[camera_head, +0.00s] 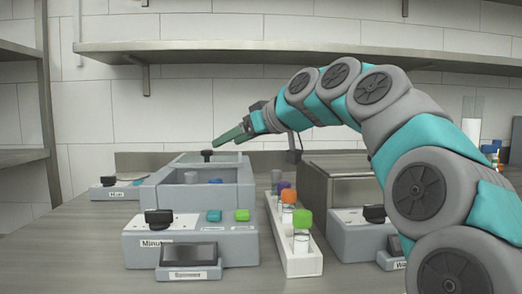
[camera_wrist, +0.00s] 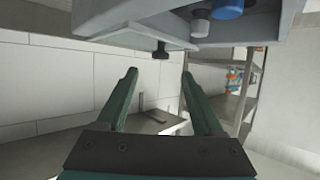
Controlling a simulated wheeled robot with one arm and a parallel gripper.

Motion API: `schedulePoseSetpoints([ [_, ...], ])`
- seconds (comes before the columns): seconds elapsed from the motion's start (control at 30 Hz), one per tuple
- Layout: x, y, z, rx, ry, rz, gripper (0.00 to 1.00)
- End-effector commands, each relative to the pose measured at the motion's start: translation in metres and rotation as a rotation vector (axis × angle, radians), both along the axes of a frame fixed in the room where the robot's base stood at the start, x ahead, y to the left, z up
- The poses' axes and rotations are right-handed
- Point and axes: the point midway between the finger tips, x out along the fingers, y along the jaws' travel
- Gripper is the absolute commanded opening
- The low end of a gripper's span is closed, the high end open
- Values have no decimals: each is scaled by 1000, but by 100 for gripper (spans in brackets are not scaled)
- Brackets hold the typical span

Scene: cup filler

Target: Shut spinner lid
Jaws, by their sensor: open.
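The spinner is a grey box (camera_head: 152,196) in the head view, left of centre. It is open on top, with a blue-capped tube (camera_head: 215,181) and a grey piece inside. Its grey lid (camera_head: 183,158) stands off the opening at the back, with a black knob (camera_head: 207,154). In the wrist view the lid (camera_wrist: 120,36) and knob (camera_wrist: 160,50) hang near the top of the picture. My gripper (camera_head: 228,137) is open and empty, just above and right of the knob. In the wrist view its fingertips (camera_wrist: 160,74) stand on both sides of the knob's line, apart from it.
A metallic box (camera_head: 316,186) is further right. A shelf (camera_head: 240,50) runs above.

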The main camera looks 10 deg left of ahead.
Motion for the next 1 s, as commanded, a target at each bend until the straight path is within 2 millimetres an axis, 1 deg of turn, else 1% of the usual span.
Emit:
schedulePoseSetpoints([
  [0.03, -2, 5, 0, 3, -3, 15, 69],
  [0.1, -2, 8, 0, 4, -7, 21, 69],
  [0.27, 5, 16, -4, 4, -7, 19, 69],
  [0.63, 31, 58, -26, 2, -5, 18, 69],
  [0.8, 35, 65, -28, 4, -7, 17, 69],
  [1.0, 35, 65, -29, 5, -8, 16, 68],
])
